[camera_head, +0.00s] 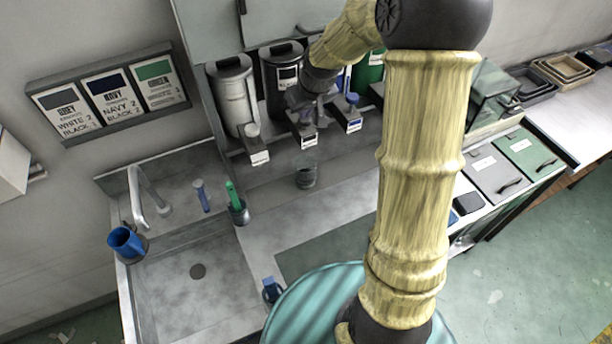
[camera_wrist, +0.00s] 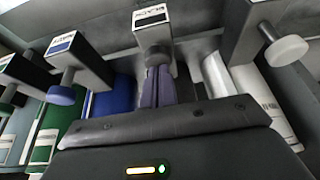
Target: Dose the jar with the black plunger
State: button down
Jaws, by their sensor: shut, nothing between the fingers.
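The glass jar (camera_head: 306,172) stands upright on the counter below the black dispenser, with a dark band in its lower part. The black canister (camera_head: 278,72) stands between the white one and the others. Its spout block (camera_wrist: 152,22), labelled BLACK, is at the top middle of the wrist view. My gripper (camera_wrist: 158,72) is shut and empty, its fingertips right at the black plunger (camera_wrist: 157,54), which they partly cover. I cannot tell whether they touch it or how far it is pressed. In the head view my gripper (camera_head: 305,118) hides this plunger.
The white plunger (camera_head: 252,130) and blue plunger (camera_head: 352,98) flank the black one closely. A recipe board (camera_head: 108,95) hangs at left. A green-handled tool stands in a small cup (camera_head: 239,213).

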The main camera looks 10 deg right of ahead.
jog(key=shift+f, duration=0.1)
jog(key=shift+r+p, duration=1.65)
jog(key=shift+r, duration=0.35)
jog(key=shift+r, duration=0.1)
notch_tip(320, 180, up, 6)
jog(key=p, duration=0.4)
jog(key=shift+p, duration=0.35)
jog(key=s+f+m+g+b, duration=0.1)
jog(key=s+f+b, duration=0.2)
jog(key=s, duration=0.8)
jog(key=s+f+m+g+b, duration=0.1)
jog(key=s+f+b, duration=0.2)
jog(key=s+f, duration=0.3)
jog(key=s, duration=0.5)
jog(key=shift+f+h+b, duration=0.2)
jog(key=shift+h+b, duration=0.15)
jog(key=shift+h, duration=0.05)
